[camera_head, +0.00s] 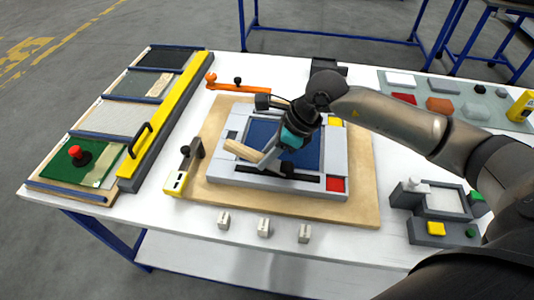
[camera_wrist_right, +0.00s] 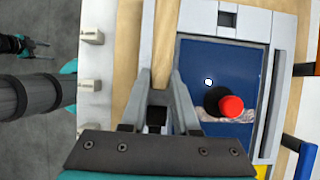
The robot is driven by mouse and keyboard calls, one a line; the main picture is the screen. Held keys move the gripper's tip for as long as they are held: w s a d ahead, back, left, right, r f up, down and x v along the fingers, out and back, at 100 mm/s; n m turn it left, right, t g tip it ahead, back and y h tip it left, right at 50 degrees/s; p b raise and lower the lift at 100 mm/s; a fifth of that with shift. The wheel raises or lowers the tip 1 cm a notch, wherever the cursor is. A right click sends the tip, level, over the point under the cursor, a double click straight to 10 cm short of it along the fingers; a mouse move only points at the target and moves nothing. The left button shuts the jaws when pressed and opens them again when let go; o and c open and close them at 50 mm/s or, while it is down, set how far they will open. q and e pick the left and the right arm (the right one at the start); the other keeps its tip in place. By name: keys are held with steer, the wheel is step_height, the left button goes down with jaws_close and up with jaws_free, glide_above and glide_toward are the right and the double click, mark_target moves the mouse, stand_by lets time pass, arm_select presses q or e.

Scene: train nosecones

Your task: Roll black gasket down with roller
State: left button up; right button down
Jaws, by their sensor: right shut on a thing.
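My right gripper (camera_head: 270,158) is shut on the wooden handle (camera_head: 240,150) of the roller, above the front part of the grey frame (camera_head: 245,178). The handle also shows between the fingers in the right wrist view (camera_wrist_right: 162,45). The roller's working end is hard to make out beside the gripper. A dark strip, seemingly the black gasket (camera_head: 308,179), runs along the front of the frame; the gripper hides part of it. I cannot tell whether the roller touches it. A dark gripper, seemingly my left (camera_wrist_right: 32,46), shows small at the left of the wrist view.
The frame, with a blue panel (camera_head: 261,133), lies on a wooden board (camera_head: 365,205). A red-topped black knob (camera_wrist_right: 230,106) stands over the panel. Small white blocks (camera_head: 264,228) sit in front. A yellow bar (camera_head: 180,100) borders trays at left; a grey fixture (camera_head: 430,228) stands at right.

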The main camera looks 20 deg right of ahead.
mark_target(285, 165)
steer(key=shift+s+d, duration=0.15)
steer(key=shift+d, duration=0.05)
steer(key=shift+s+d, duration=0.4)
steer(key=shift+d, duration=0.3)
steer(key=shift+f+b, duration=0.1)
steer(key=shift+b, duration=0.35)
stand_by(0.6)
steer(key=shift+s+d, duration=0.2)
stand_by(0.8)
steer(key=shift+s+d, duration=0.25)
steer(key=shift+d, duration=0.2)
steer(key=shift+s+d, duration=0.15)
steer(key=shift+d, duration=0.05)
